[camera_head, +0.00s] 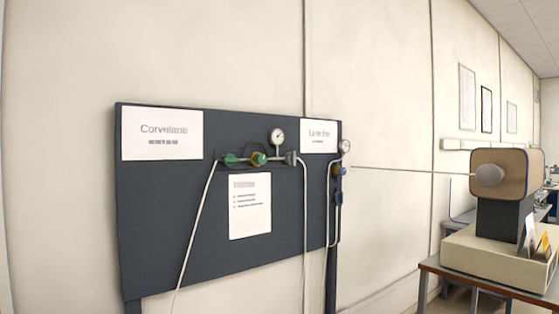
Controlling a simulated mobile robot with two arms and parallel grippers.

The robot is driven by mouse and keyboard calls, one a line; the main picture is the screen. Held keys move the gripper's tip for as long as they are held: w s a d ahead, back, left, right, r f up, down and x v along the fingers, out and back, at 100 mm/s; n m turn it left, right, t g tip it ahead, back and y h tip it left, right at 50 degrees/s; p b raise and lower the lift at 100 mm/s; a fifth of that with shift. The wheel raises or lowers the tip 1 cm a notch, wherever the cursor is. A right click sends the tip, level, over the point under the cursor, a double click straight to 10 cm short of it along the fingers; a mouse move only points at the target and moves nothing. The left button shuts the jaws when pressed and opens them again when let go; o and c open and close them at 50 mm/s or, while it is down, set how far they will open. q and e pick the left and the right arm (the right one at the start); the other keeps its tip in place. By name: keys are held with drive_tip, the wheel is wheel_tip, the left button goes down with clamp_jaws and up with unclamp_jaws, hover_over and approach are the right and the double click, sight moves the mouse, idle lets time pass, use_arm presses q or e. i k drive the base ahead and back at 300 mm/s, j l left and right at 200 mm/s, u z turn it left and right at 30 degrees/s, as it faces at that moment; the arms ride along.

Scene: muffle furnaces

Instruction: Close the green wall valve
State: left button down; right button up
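The green wall valve (232,160) sits on a short horizontal pipe near the upper middle of a dark wall panel (160,220). A white hose (196,225) runs down from the valve's left end. The valve's handle is too small for me to tell its position. Neither of my grippers is in view.
A blue valve (339,171) and second gauge (345,146) are at the panel's right edge. At right, a brown-and-grey device (505,175) stands on a beige box (490,253) on a table (480,283). The space before the panel looks clear.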

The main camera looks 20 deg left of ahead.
sight(229, 160)
drive_tip(key=i+l, duration=0.25)
drive_tip(key=i, duration=0.25)
drive_tip(key=i+l+z, duration=0.15)
drive_tip(key=i, duration=0.3)
drive_tip(key=i+l, duration=0.3)
drive_tip(key=i, duration=0.2)
drive_tip(key=i+j, duration=0.2)
drive_tip(key=j, duration=0.15)
drive_tip(key=i+j+z, duration=0.1)
drive_tip(key=i+j, duration=0.15)
drive_tip(key=i+j+z, duration=0.1)
drive_tip(key=j, duration=0.3)
drive_tip(key=i+j, duration=0.3)
